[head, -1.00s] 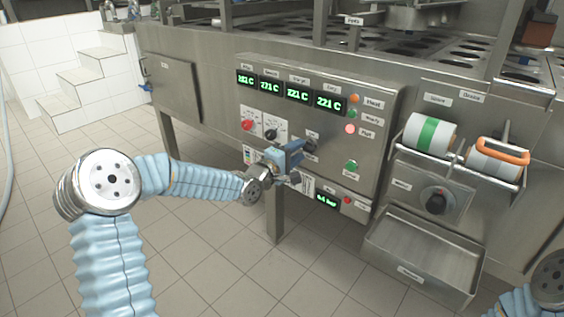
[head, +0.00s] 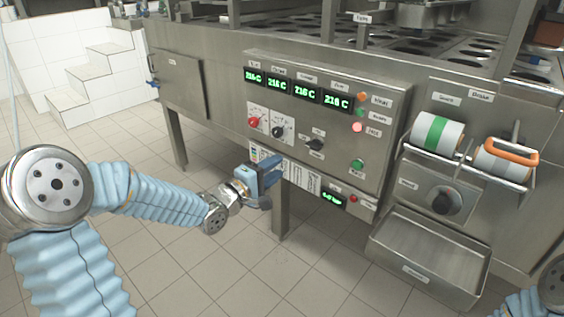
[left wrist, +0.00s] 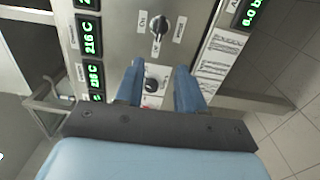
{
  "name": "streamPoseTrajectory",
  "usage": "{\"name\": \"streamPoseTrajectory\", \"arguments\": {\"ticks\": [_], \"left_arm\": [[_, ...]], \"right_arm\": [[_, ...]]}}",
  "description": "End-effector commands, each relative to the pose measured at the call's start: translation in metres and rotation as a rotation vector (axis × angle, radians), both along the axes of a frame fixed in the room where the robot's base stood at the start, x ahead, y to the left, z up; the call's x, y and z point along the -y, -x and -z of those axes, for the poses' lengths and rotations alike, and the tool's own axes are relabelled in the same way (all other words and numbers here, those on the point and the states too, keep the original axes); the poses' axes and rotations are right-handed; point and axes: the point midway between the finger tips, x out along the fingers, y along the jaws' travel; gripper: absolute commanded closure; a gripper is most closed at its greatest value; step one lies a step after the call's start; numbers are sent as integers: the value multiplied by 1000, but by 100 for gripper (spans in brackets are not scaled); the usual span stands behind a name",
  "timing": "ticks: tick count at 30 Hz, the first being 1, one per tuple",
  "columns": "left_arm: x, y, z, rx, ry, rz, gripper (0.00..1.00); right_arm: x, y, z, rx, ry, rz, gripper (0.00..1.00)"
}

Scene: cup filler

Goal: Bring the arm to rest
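My left gripper (head: 268,180) is held in the air in front of the lower part of the control panel (head: 385,150), apart from it. In the left wrist view its two blue fingers (left wrist: 158,90) stand apart with nothing between them. A dark knob (left wrist: 151,85) on the panel shows beyond the gap. The panel has green displays reading 216 C (head: 307,91), a red knob (head: 254,122), a black knob (head: 278,131), a black switch (head: 315,144) and a green button (head: 357,163). Part of my right arm (head: 552,285) shows at the lower right corner; its gripper is out of view.
A steel tray (head: 425,262) juts out below a dial (head: 442,203) at the right. Tape rolls (head: 437,134) sit on a rack above it. A machine leg (head: 280,217) stands behind my left gripper. The tiled floor (head: 220,275) is clear around my left arm.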

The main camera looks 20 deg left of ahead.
Motion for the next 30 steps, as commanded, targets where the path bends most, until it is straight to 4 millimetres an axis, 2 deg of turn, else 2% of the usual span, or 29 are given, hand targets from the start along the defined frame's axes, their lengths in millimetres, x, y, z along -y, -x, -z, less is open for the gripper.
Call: {"name": "streamPoseTrajectory", "arguments": {"ticks": [5,8,11,14,15,17,18,20,21,24,27,30], "left_arm": [[1,0,3,-5,-3,-1,62],[6,-2,27,-48,-37,-4,62],[22,1,82,-151,-127,7,62],[50,19,159,-301,-277,71,62],[63,31,190,-364,-345,115,62],[82,55,235,-454,-451,196,62],[94,74,262,-509,-522,263,62],[111,106,299,-585,-625,373,62],[120,128,320,-628,-690,450,62],[135,182,360,-710,-826,639,62],[141,224,383,-759,-919,794,62],[142,249,394,-782,-970,888,62]], "right_arm": [[0,0,0,0,0,0,100],[0,0,0,0,0,0,100],[0,0,-1,0,0,0,100],[0,0,-2,-1,-1,0,100],[-1,0,-2,0,-1,-1,100],[-1,0,-3,0,-1,-1,100],[-1,0,-3,0,-1,-1,100],[-1,0,-4,-1,-1,-2,100],[-1,0,-4,-1,-1,-2,100],[-1,1,-4,-1,-2,-3,100],[-1,1,-5,-1,-2,-3,100],[-2,1,-5,-1,-2,-3,100]]}}
